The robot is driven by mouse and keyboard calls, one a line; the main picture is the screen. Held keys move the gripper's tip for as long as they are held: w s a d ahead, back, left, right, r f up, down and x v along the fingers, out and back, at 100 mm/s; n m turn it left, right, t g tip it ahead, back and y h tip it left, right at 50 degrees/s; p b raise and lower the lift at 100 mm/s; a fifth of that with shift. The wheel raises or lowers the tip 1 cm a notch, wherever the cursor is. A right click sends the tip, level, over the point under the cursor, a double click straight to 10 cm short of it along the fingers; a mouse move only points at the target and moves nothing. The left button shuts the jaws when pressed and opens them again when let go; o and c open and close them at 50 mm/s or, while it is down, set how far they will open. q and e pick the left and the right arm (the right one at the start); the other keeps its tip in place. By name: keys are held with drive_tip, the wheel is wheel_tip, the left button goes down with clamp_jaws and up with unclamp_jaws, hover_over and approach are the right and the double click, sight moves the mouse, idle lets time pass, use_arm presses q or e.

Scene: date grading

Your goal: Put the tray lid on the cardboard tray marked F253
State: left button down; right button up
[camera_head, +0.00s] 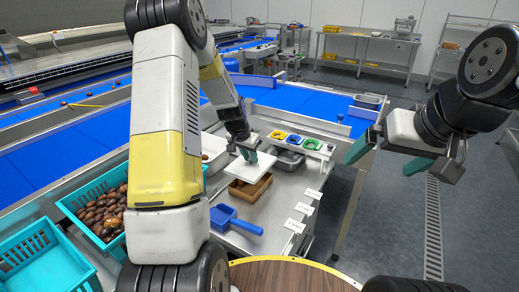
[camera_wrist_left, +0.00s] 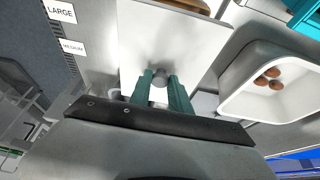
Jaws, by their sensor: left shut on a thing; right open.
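My left gripper (camera_head: 250,157) is shut on the white tray lid (camera_head: 252,171). The lid is a flat square plate with a small round knob, and the fingers close on the knob in the left wrist view (camera_wrist_left: 160,92). There the lid (camera_wrist_left: 165,35) fills the upper middle. A brown cardboard tray (camera_head: 250,190) stands on the steel bench just below and in front of the lid in the head view; the lid hides its back part. No F253 marking is readable. My right gripper (camera_head: 388,158) is open and empty, right of the bench, over the floor.
A blue scoop (camera_head: 235,222) lies in front of the brown tray. White cards (camera_head: 304,208) line the bench's right side. A white bin (camera_wrist_left: 228,105) holds a few dates. Grey tray (camera_head: 289,160) and coloured cups (camera_head: 293,139) are behind. Teal crates (camera_head: 60,255) are left.

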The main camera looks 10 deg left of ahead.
sight(248, 165)
use_arm(q)
drive_tip(key=shift+a+f, duration=0.1)
drive_tip(key=shift+f, duration=3)
drive_tip(key=shift+f, duration=0.6)
drive_tip(key=c, duration=1.1)
unclamp_jaws()
drive_tip(key=o, duration=0.4)
drive_tip(key=shift+r, duration=3.5)
